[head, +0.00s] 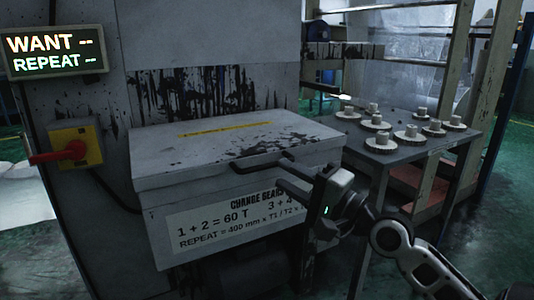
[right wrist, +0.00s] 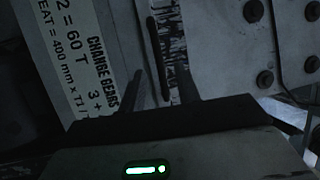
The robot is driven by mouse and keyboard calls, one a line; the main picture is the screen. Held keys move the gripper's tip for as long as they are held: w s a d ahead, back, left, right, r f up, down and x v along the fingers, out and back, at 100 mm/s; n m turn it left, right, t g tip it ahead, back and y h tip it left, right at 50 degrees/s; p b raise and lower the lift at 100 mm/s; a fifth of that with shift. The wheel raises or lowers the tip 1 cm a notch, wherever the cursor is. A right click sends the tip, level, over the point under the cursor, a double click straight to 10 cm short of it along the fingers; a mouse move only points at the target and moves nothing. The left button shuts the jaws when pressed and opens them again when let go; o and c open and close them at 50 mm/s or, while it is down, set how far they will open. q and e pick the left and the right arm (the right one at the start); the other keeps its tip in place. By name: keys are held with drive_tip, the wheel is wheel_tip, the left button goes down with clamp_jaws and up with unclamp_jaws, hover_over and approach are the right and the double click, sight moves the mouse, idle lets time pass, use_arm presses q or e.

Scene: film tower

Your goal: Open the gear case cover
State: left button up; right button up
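The gear case (head: 160,235) is a worn, pale grey box with a "CHANGE GEARS" label on its front. Its flat cover (head: 190,150) is down, with a yellow strip and dark stains on top. A black bar handle (head: 256,165) is on the cover's front edge; it also shows in the right wrist view (right wrist: 155,60). My right gripper (head: 305,180) is at the handle's right end. In the right wrist view its two fingers (right wrist: 162,88) are apart, with the handle lying between their lines; contact cannot be told. My left gripper is out of view.
A dark table (head: 400,150) with several pale gears stands behind right. A red switch on a yellow plate (head: 75,147) and a "WANT / REPEAT" display (head: 52,52) are at left. The stained machine wall (head: 210,40) rises behind the case.

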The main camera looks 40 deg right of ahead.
sight(267, 166)
drive_tip(key=shift+p+x, duration=0.3)
drive_tip(key=shift+x, duration=2.6)
clamp_jaws()
